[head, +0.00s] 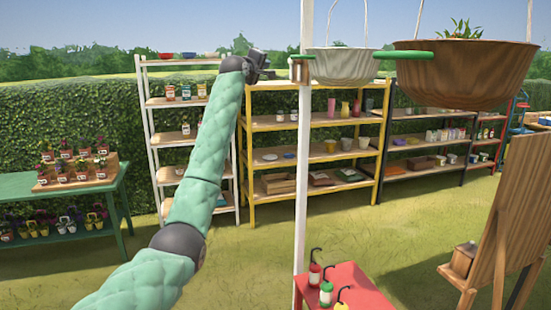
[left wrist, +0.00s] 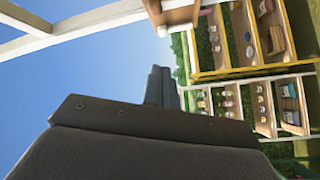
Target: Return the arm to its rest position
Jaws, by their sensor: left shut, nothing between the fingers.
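My left arm, in a green quilted sleeve, reaches up from the lower left in the head view. My left gripper (head: 256,64) is at its top end, raised in front of the hedge and the upper shelves. It is shut and empty. In the left wrist view the dark gripper (left wrist: 161,86) points up against the sky, with its fingers together. It touches nothing that I can see. My right gripper is not in either view.
A white post (head: 304,190) stands just right of my left gripper. A white hanging basket (head: 345,67) and a brown hanging basket (head: 465,75) are further right. A red table (head: 365,297) with several bottles is below. A green table (head: 100,195) with potted flowers stands at left.

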